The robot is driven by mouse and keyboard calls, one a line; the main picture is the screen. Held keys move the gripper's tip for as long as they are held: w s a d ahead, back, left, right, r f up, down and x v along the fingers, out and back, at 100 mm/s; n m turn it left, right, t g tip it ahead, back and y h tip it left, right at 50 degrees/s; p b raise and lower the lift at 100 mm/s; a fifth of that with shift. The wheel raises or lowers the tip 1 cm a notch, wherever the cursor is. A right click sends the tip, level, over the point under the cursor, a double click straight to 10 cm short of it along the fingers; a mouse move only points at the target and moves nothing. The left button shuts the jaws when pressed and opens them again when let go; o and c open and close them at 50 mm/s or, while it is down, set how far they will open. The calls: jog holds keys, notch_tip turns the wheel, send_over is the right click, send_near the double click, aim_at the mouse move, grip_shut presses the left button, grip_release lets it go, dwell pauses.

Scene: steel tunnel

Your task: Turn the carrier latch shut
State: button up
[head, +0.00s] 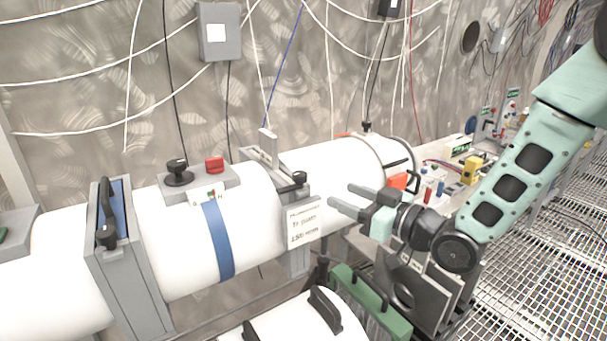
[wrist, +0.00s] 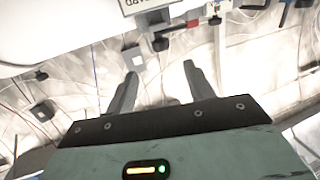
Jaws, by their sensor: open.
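I cannot tell for sure which part is the carrier latch. A grey bracket (head: 268,152) with a black-knobbed lever (head: 291,182) sits across the white tube (head: 255,235), above a printed label. A black handle (head: 107,215) stands upright on a grey and blue collar farther left. My gripper (head: 344,197) is open and empty, its fingers pointing left, just right of the label and apart from the lever. In the wrist view my gripper (wrist: 160,72) has its two fingers spread with nothing between them. The label (wrist: 150,5) shows at the top edge there.
A black knob (head: 177,172) and a red button (head: 214,165) sit on a grey box on the tube. A white lid-like part (head: 290,322) with black handles and a green block (head: 372,300) lie below my gripper. A cluttered bench (head: 455,165) stands behind; grating floor is at right.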

aim_at(306, 179)
jog(key=p+x, duration=0.4)
jog(key=x, duration=0.9)
jog(key=shift+w+a, duration=0.1)
jog(key=shift+a, duration=0.1)
jog(key=c, duration=1)
